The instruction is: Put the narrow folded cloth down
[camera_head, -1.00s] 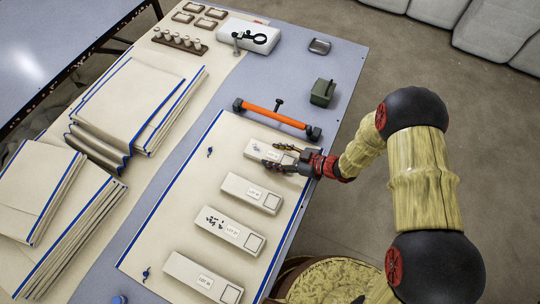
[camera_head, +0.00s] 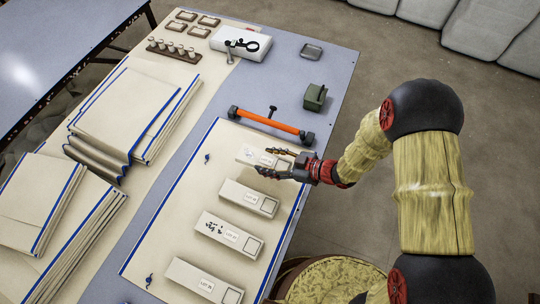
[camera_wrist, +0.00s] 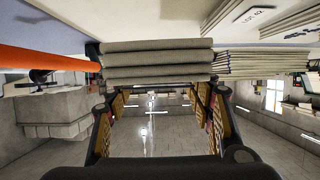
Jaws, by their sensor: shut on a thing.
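The narrow folded cloth (camera_head: 247,154) is pale with a printed label and lies at the far end of a row of similar cloths on a blue-edged sheet (camera_head: 175,215). My gripper (camera_head: 266,161) reaches in from the right, with one finger along each long side of this cloth, shut on it. Its right end is hidden behind the gripper. In the wrist view, the layered cloth (camera_wrist: 157,60) sits between the two finger pads (camera_wrist: 157,100). Whether it touches the sheet is hard to tell.
Three more narrow cloths lie nearer: one (camera_head: 240,194), a second (camera_head: 222,228) and a third (camera_head: 190,275). An orange bar (camera_head: 265,122) lies just beyond the sheet. A green box (camera_head: 315,96) stands at the back right. Larger folded cloths (camera_head: 115,105) fill the left side.

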